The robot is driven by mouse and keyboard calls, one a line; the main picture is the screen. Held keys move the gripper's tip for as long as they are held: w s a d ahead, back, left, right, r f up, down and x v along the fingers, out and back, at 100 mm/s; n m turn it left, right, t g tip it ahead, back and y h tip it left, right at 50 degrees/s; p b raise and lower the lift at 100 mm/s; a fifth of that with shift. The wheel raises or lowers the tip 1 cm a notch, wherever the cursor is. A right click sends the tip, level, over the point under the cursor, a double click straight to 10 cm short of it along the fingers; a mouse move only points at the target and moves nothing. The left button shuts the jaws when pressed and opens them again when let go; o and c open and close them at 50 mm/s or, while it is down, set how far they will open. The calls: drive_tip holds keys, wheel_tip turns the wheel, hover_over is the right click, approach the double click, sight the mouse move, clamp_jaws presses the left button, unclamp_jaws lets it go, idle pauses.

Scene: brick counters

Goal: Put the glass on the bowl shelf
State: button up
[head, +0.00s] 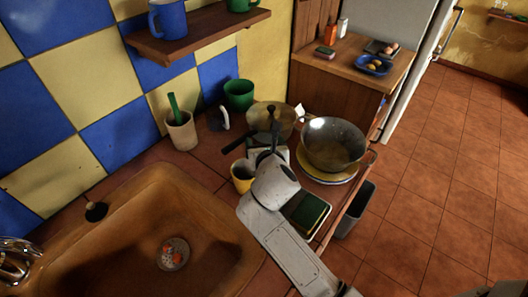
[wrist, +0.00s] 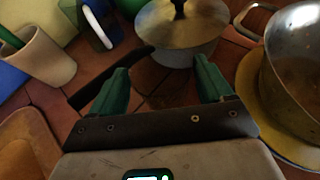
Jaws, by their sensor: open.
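I cannot pick out a clear drinking glass in either view. A green cup (head: 239,95) stands at the back of the tiled counter, and a yellow cup (head: 242,178) stands beside my arm. A wooden wall shelf (head: 205,36) holds a blue mug (head: 167,18) and a green mug; no bowl shows on it, so I cannot tell if it is the bowl shelf. My gripper (wrist: 160,75) is open and empty in the wrist view, with green fingers apart, facing a lidded pan (wrist: 178,40). In the head view my wrist partly hides the gripper.
A pot with a green-handled tool (head: 182,130) stands left of the pan. The sink (head: 130,235) is at front left. A blue bowl (head: 373,65) rests on the far counter.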

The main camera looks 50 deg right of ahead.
drive_tip(key=shift+x, duration=0.9)
drive_tip(key=shift+r, duration=0.1)
drive_tip(key=c, duration=0.9)
